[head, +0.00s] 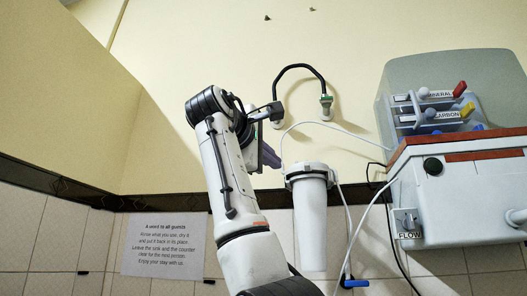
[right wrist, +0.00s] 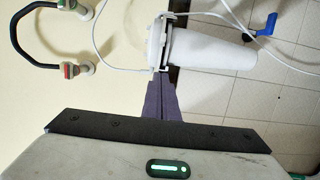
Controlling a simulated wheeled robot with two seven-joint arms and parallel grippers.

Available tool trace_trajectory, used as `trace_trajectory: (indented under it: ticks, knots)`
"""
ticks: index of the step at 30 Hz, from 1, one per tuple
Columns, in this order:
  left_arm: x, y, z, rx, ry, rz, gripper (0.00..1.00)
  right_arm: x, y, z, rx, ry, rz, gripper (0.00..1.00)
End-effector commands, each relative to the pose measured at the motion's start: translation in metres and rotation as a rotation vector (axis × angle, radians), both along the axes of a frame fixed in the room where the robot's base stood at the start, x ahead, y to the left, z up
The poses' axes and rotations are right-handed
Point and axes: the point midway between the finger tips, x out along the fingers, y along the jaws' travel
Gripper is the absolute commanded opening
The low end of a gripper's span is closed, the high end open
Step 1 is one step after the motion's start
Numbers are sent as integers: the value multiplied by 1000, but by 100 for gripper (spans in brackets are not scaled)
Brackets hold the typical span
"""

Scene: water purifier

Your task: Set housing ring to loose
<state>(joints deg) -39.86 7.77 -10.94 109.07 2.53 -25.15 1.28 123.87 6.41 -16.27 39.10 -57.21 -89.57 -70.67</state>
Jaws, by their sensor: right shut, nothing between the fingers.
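The white filter housing (head: 311,225) hangs upright on the tiled wall. Its housing ring (head: 306,173) is the collar near the top, just under the white cap. In the right wrist view the housing (right wrist: 215,50) lies sideways with the ring (right wrist: 164,45) at its left end. My right gripper (head: 272,160) is left of the ring, partly behind my wrist. Its purple fingers (right wrist: 162,80) are shut together and empty, with tips at or very near the ring's edge; I cannot tell whether they touch. The ring's loose or tight setting is not readable. My left gripper is out of view.
A black hose loop (head: 298,68) with end fittings is on the wall above. White tubes run beside the housing, one with a blue valve handle (head: 355,283). A paper notice (head: 163,245) hangs left.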

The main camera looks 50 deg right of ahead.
Motion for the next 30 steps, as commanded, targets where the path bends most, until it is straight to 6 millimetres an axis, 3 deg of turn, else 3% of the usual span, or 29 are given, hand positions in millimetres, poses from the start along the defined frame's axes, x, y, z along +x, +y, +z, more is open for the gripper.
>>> trace_trajectory:
  ticks: [5, 15, 30]
  knots:
    - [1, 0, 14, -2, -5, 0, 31, 11, -38, 2, 2, 1, -1, 0]
    - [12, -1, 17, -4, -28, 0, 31, -20, -54, 0, 0, -1, 0, 0]
    - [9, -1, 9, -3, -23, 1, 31, -29, -59, -2, 5, -2, 16, 0]
